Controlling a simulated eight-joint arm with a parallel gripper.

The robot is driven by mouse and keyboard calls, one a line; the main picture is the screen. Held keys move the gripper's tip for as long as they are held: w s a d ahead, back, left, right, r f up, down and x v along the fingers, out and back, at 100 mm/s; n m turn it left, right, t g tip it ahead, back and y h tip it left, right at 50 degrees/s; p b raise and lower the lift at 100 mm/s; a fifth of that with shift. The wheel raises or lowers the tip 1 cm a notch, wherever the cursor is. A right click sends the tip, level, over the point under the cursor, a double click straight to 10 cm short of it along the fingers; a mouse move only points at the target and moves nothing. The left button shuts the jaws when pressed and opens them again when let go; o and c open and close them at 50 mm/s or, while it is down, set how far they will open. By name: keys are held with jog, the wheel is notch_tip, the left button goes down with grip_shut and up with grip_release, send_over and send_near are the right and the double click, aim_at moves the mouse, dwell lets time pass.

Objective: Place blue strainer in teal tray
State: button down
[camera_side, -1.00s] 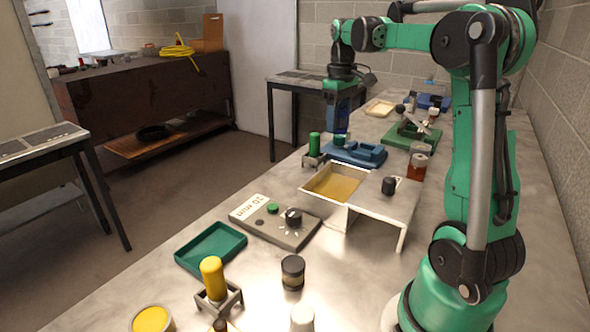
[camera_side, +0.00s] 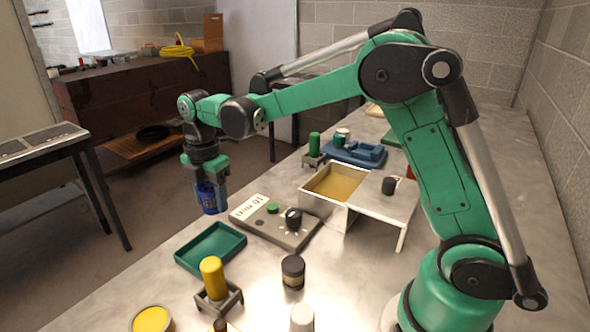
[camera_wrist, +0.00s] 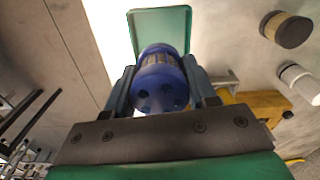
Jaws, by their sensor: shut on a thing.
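My gripper (camera_side: 209,182) is shut on the blue strainer (camera_side: 211,200), a blue cylinder that hangs below the fingers. In the wrist view the strainer (camera_wrist: 162,80) sits between the two fingers of my gripper (camera_wrist: 163,88), with a ribbed band and dark holes on its end. The teal tray (camera_side: 240,238) lies empty on the bench, a shallow rectangle near its left edge. In the side view the strainer is in the air above and slightly left of the tray. In the wrist view the tray (camera_wrist: 187,30) shows beyond the strainer, which hides its near part.
A grey control box (camera_side: 275,228) with knobs stands right of the tray. A yellow cylinder (camera_side: 212,270) in a stand is in front of it, and a dark jar (camera_side: 293,270) to the right. A metal bin (camera_side: 325,190) stands farther back.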

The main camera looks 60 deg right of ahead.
aim_at(212, 251)
jog(key=shift+n, duration=0.8)
jog(key=shift+a+f, duration=0.4)
jog(key=shift+f, duration=0.9)
jog(key=shift+a+f, duration=0.35)
jog(key=shift+f, duration=0.95)
jog(key=shift+a+f, duration=0.4)
jog(key=shift+f, duration=0.9)
jog(key=shift+f, duration=0.6)
jog(key=shift+c, duration=1)
grip_release()
jog(key=shift+s+r, duration=0.1)
jog(key=shift+r, duration=2.75)
jog(key=s+d+r+m+t, duration=0.1)
jog(key=s+r+m+t, duration=0.2)
jog(key=s+m, duration=0.4)
jog(key=s+d+r+m+t, duration=0.2)
jog(key=s+r+m+t, duration=0.2)
jog(key=m, duration=1)
jog(key=s, duration=0.2)
jog(key=shift+s+r, duration=0.2)
jog(key=shift+s, duration=0.15)
